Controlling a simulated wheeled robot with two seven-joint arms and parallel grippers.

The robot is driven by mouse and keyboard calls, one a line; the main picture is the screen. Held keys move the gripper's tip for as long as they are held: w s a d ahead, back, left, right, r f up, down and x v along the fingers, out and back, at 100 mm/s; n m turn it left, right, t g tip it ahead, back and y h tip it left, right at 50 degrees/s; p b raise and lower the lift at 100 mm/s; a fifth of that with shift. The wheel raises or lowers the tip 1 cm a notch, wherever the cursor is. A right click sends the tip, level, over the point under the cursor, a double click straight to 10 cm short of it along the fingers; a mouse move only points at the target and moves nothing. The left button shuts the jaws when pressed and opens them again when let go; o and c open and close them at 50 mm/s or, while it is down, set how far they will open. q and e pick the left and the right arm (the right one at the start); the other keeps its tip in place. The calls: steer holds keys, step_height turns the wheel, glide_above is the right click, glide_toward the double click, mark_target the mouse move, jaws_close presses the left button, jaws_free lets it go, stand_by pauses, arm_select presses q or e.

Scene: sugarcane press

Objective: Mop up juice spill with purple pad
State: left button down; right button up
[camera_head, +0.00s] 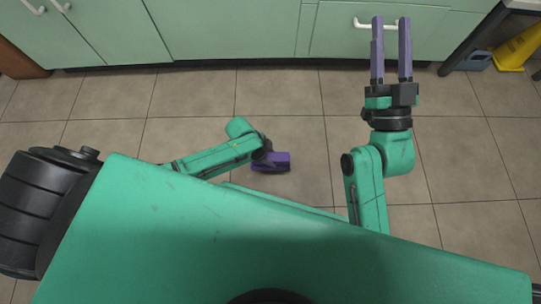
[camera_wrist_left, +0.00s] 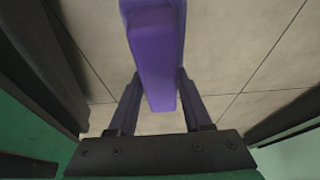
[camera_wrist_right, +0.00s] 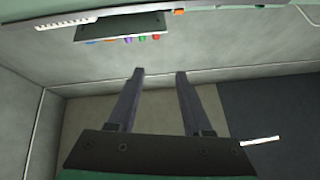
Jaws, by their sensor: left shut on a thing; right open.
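The purple pad (camera_head: 276,162) is a block held low over the tiled floor, near the middle of the head view. It also shows large in the left wrist view (camera_wrist_left: 155,50), between the two fingers. My left gripper (camera_head: 265,153) is shut on the pad; its fingers are mostly hidden in the head view. The left wrist view (camera_wrist_left: 158,98) shows a finger on each side of the pad. My right gripper (camera_head: 391,22) is open and empty, its fingers pointing to the green cabinets. It is also open in the right wrist view (camera_wrist_right: 160,72). I see no juice spill.
Pale green cabinets (camera_head: 230,30) with white handles line the far side. A yellow object (camera_head: 518,48) and a blue-grey one (camera_head: 478,60) stand at the far right. A dark panel with coloured buttons (camera_wrist_right: 125,28) shows in the right wrist view. Much tiled floor (camera_head: 290,105) is clear.

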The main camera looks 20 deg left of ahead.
arm_select(q)
steer(key=shift+r, duration=0.3)
steer(key=shift+r+p, duration=0.15)
steer(key=shift+p, duration=0.3)
steer(key=shift+r, duration=0.2)
steer(key=shift+r+p, duration=0.15)
steer(key=shift+p, duration=0.25)
steer(key=shift+r, duration=0.2)
steer(key=shift+r+p, duration=0.15)
steer(key=shift+p, duration=0.3)
steer(key=shift+r, duration=0.1)
arm_select(e)
steer(key=s+a+f+g, duration=0.1)
steer(key=s+f+g, duration=0.2)
steer(key=f, duration=0.6)
steer(key=s+f+m+g+h, duration=0.1)
steer(key=s+f+g, duration=0.2)
steer(key=f, duration=0.7)
steer(key=s+a+f+g+h, duration=0.1)
steer(key=s+f+g, duration=0.2)
steer(key=f, duration=0.6)
steer(key=shift+s+a+f+m+g, duration=0.3)
steer(key=shift+s+f+m, duration=0.1)
steer(key=shift+s, duration=0.1)
steer(key=shift+r, duration=0.15)
